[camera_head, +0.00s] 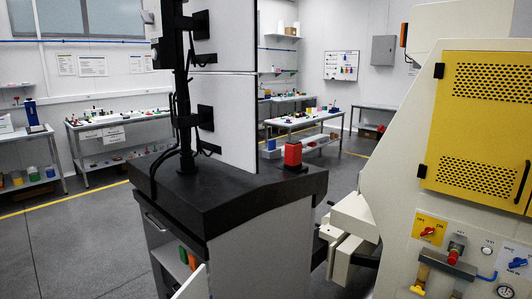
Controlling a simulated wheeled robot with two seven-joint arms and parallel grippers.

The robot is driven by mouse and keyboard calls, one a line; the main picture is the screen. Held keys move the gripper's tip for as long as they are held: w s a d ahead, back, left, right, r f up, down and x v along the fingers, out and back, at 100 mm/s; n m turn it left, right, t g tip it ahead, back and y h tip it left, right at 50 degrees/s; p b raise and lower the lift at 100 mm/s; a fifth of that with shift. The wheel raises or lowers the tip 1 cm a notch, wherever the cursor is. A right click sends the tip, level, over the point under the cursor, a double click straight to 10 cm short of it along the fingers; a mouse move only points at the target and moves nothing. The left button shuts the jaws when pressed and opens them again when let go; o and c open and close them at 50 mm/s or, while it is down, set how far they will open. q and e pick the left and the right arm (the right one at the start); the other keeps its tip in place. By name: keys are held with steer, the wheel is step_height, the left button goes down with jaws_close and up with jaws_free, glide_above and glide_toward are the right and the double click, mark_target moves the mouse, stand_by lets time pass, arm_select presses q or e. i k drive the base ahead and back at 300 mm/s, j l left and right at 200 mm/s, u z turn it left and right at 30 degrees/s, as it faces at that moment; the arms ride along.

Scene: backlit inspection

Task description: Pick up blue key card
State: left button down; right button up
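I cannot make out a blue key card in this view. Small blue things show, but none is clearly a card: a blue item (271,144) by the far table and a blue knob (517,262) on the machine at the right. Neither of my grippers is in view.
A dark-topped cabinet (235,196) with monitors and a red block (293,155) stands close in front. Green and orange items sit in its open front. A cream machine with a yellow panel (475,120) blocks the right. Grey floor (70,245) is free at the left.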

mark_target(272, 142)
steer(key=i+l, duration=0.65)
steer(key=l, duration=0.2)
steer(key=i+l, duration=0.3)
steer(key=l, duration=0.15)
steer(key=i+l+z, duration=0.1)
steer(key=i+l, duration=0.2)
steer(key=l, duration=0.2)
